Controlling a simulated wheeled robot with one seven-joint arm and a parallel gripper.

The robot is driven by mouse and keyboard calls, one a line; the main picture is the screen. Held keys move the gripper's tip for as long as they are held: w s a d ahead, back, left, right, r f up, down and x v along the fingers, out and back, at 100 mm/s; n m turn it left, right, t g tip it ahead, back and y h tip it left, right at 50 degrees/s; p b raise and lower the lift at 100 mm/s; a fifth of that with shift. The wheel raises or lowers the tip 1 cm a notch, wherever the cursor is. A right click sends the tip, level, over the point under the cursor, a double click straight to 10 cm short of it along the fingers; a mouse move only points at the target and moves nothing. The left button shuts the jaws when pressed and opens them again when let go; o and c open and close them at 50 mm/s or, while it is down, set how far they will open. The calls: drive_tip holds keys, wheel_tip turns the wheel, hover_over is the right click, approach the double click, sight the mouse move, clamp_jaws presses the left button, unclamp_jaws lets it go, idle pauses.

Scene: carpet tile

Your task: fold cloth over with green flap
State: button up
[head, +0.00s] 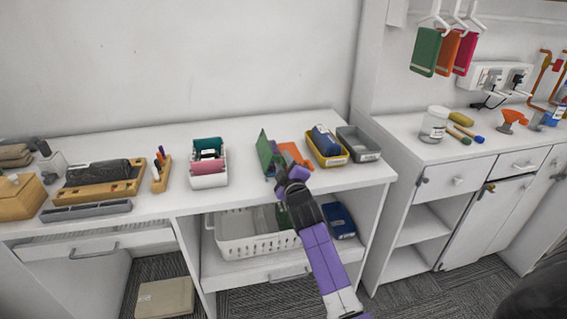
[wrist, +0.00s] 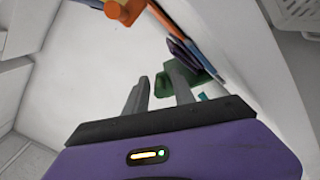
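A green flap (head: 264,150) stands tilted up on the white worktop in the head view, beside a flat orange piece (head: 290,154) that may be part of the same cloth. My gripper (head: 279,168) is just in front of them and hides their near parts. In the wrist view, the two grey fingers of my gripper (wrist: 160,92) are spread apart. A dark green thing (wrist: 164,84) shows behind and between the fingers. I cannot tell whether they touch it or whether it is the flap.
A yellow bin (head: 341,160) with a blue item and a grey bin (head: 359,144) stand close on the right. A white box (head: 208,180) stands left. A white basket (head: 235,245) is on the shelf below. Worktop between the white box and flap is clear.

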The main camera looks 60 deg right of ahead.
clamp_jaws()
drive_tip(key=shift+r, duration=0.1)
